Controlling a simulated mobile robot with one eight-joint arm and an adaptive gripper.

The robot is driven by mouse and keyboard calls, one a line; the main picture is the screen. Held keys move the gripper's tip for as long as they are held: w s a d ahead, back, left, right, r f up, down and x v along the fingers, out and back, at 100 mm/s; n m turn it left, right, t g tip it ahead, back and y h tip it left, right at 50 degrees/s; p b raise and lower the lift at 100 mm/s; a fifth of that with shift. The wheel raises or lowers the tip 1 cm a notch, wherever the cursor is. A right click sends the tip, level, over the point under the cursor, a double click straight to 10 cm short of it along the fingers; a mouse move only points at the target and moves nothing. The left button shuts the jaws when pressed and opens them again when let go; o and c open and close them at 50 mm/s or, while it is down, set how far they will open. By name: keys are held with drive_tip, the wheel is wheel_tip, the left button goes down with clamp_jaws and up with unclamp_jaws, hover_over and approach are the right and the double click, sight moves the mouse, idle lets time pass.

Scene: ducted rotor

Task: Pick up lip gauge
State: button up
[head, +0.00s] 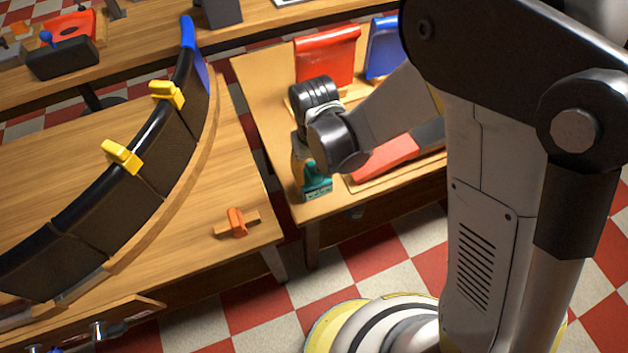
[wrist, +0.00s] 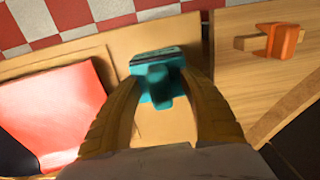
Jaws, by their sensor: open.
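A small teal piece with a raised grip, likely the lip gauge (head: 317,188), sits near the front left corner of the right-hand wooden table. In the wrist view the teal piece (wrist: 157,72) lies between the fingertips. My gripper (wrist: 160,85) is open, with one yellow finger on each side of it; whether they touch it I cannot tell. In the head view my wrist hides most of my gripper (head: 302,168), which points down at the teal piece.
An orange clamp-like piece (head: 236,222) lies on the left table, across a narrow gap. A red flat piece (head: 388,158) lies right of my gripper. Red (head: 326,58) and blue (head: 383,48) panels stand behind. A curved black duct segment (head: 130,175) with yellow clips fills the left table.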

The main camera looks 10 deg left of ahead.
clamp_jaws()
idle(0.4)
wheel_tip(320, 180, up, 4)
drive_tip(key=p, duration=0.2)
drive_tip(key=shift+r+p, duration=0.15)
drive_tip(key=shift+p, duration=0.15)
drive_tip(key=s+d+r+p, duration=0.7)
drive_tip(key=d+r, duration=0.2)
drive_tip(key=r, duration=0.2)
drive_tip(key=shift+s+r+p, duration=0.25)
drive_tip(key=shift+r+p, duration=0.05)
drive_tip(key=shift+p, duration=0.05)
